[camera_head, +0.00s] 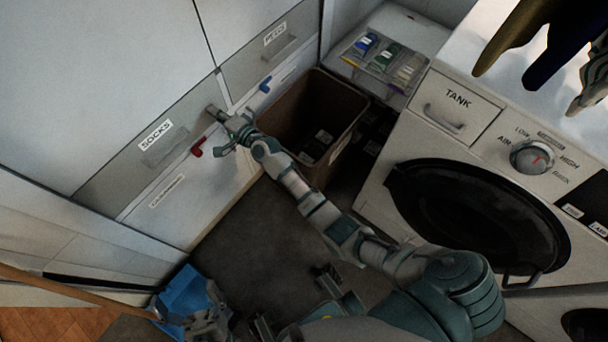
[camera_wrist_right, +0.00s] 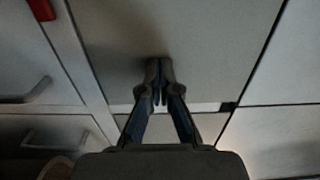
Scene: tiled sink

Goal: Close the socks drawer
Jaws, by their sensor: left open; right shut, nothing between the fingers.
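The socks drawer (camera_head: 118,177) is a grey front with a "SOCKS" label (camera_head: 155,136) and a bar handle (camera_head: 165,149), in the cabinet at left in the head view. I cannot tell whether it stands proud of the cabinet. My right gripper (camera_head: 213,110) is at the drawer's right end, beyond the handle. In the right wrist view its fingers (camera_wrist_right: 160,68) are together and empty, close against a plain grey panel; contact is unclear. My left gripper (camera_head: 210,322) is low in the head view, away from the drawer, its fingers hard to make out.
The "PEGS" drawer (camera_head: 282,53) is up and right of the socks drawer. A red handle (camera_head: 198,147) and a blue one (camera_head: 265,85) sit nearby. A brown bin (camera_head: 338,95) and a washing machine (camera_head: 400,205) stand right. A blue dustpan (camera_head: 185,290) lies low.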

